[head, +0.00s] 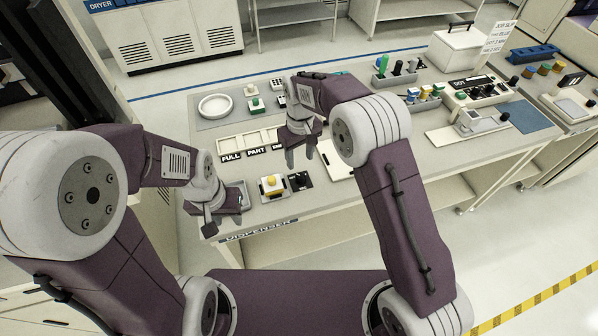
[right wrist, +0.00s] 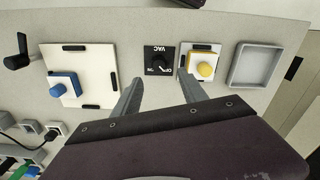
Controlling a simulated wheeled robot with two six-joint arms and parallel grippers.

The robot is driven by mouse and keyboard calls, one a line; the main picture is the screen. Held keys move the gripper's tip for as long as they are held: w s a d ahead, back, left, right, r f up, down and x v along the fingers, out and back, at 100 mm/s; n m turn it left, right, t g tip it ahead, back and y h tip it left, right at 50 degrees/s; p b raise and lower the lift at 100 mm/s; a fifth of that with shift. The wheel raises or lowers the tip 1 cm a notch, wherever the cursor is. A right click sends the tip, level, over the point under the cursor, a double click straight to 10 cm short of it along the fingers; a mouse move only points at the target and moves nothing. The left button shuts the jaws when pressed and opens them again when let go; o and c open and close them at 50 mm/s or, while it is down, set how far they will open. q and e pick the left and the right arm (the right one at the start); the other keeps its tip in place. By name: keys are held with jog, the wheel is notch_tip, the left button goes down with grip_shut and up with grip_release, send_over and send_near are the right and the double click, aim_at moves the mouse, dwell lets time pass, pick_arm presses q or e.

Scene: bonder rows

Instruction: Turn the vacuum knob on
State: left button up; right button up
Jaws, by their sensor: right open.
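The vacuum knob (right wrist: 159,61) is a small black knob on a black plate lettered VAC, with OFF and ON marks. In the head view the knob (head: 300,180) is on the bench's near side, beside a yellow button. Its pointer direction is too small to tell. My right gripper (head: 300,158) is open and empty, above and behind the knob in the head view. In the right wrist view its fingertips (right wrist: 160,78) are spread, one on each side below the plate, apart from the knob. My left gripper (head: 208,222) hangs by the bench's near left corner; its jaws are unclear.
The yellow button (right wrist: 205,69) sits right beside the knob plate, with a grey tray (right wrist: 257,64) beyond. Bins labelled FULL and PART (head: 243,155) lie behind on the bench.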

aim_at(300, 175)
jog(key=f, duration=0.9)
jog(key=shift+w+p, duration=0.25)
jog(key=shift+p, duration=0.15)
grip_shut()
